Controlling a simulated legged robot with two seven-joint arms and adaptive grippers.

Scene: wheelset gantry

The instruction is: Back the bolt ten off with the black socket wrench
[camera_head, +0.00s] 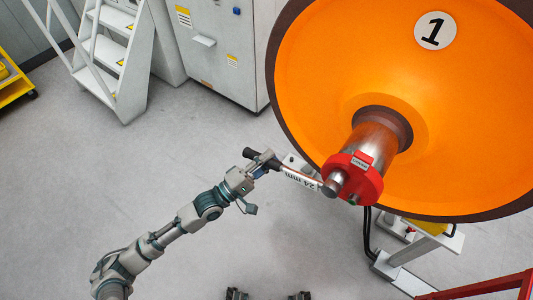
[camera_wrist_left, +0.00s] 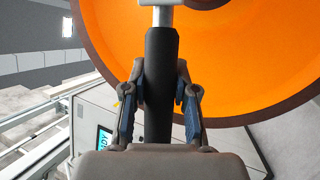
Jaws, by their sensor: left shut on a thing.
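The wrench has a black handle (camera_head: 268,159) and a pale shaft (camera_head: 300,180) marked "24 mm". My left gripper (camera_head: 259,169) is shut around the handle. In the left wrist view the black handle (camera_wrist_left: 160,75) stands upright between the two fingers (camera_wrist_left: 158,100), with a silver part above it. The wrench's far end reaches a silver cylinder (camera_head: 333,184) at the red hub cap (camera_head: 358,180). I cannot tell whether the socket sits fully on a bolt. Bolt ten is not marked legibly. My right gripper is not in view.
The large orange wheel (camera_head: 320,70) with a "1" disc (camera_head: 435,30) fills the upper right. A grey cabinet (camera_head: 225,45) and white steps (camera_head: 112,55) stand behind. A red frame (camera_head: 490,287) is at the lower right.

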